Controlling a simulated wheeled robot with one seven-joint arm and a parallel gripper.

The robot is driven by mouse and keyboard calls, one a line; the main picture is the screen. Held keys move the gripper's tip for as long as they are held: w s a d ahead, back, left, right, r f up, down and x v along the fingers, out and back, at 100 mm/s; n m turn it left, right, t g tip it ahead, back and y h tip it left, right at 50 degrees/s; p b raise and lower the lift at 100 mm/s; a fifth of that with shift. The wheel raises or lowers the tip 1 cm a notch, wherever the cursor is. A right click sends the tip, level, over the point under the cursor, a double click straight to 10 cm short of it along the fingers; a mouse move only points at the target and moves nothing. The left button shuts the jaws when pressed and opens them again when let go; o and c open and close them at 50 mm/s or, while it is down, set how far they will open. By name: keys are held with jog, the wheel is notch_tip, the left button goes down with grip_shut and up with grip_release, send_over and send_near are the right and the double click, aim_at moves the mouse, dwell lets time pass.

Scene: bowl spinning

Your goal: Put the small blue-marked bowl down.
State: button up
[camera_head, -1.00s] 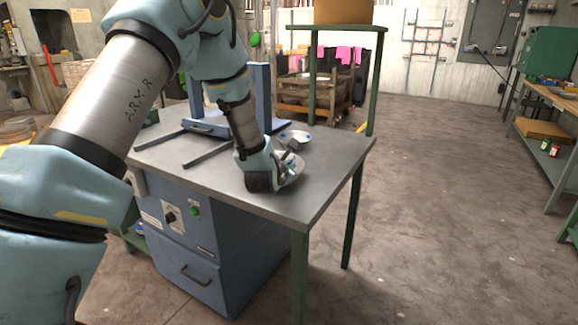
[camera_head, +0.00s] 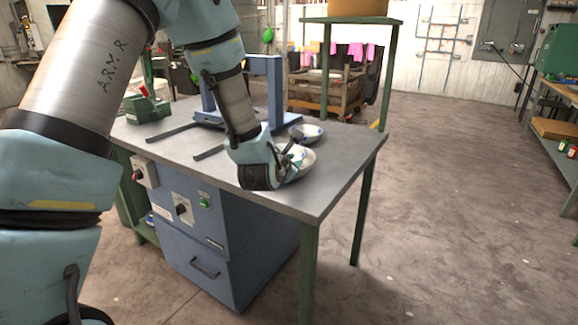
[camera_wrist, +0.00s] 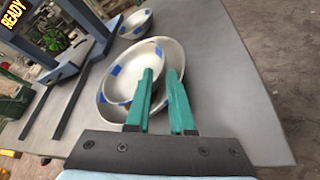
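A small white bowl with blue marks (camera_wrist: 121,83) sits inside a larger white bowl with blue marks (camera_wrist: 175,52) on the grey table in the wrist view. The nested bowls (camera_head: 306,161) show partly behind my wrist in the head view. My gripper (camera_wrist: 160,73) has its two teal fingers apart, one inside the small bowl and one outside its rim, over the larger bowl. A gap shows between the fingertips. Whether a finger touches the rim is hard to tell. Another white bowl (camera_wrist: 135,23) stands apart behind them; it also shows in the head view (camera_head: 308,133).
The grey table (camera_head: 325,185) has bare room at its right and front. A blue frame (camera_head: 270,85) with dark rails stands at the back left of the bowls. A green vice-like object (camera_head: 147,106) is at the table's far left. Open floor lies to the right.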

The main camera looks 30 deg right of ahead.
jog(key=shift+v, duration=2.15)
jog(key=w+a+f+m+g+y, duration=0.1)
jog(key=w+a+m+g+y, duration=0.15)
jog(key=a+m, duration=0.6)
jog(key=w+a+f+m+g+y, duration=0.1)
jog(key=a+f+m+y, duration=0.2)
jog(key=a, duration=1)
jog(key=s+a+r+m+g+y, duration=0.1)
jog(key=s+a+m, duration=0.3)
jog(key=a, duration=0.5)
jog(key=s+a+r+m+g+y, duration=0.1)
jog(key=s+a+m+g+y, duration=0.2)
jog(key=s+a+m, duration=0.2)
jog(key=s+a, duration=0.1)
jog(key=a, duration=0.2)
jog(key=shift+a+g, duration=0.35)
jog(key=shift+a, duration=0.05)
jog(key=shift+m, duration=0.25)
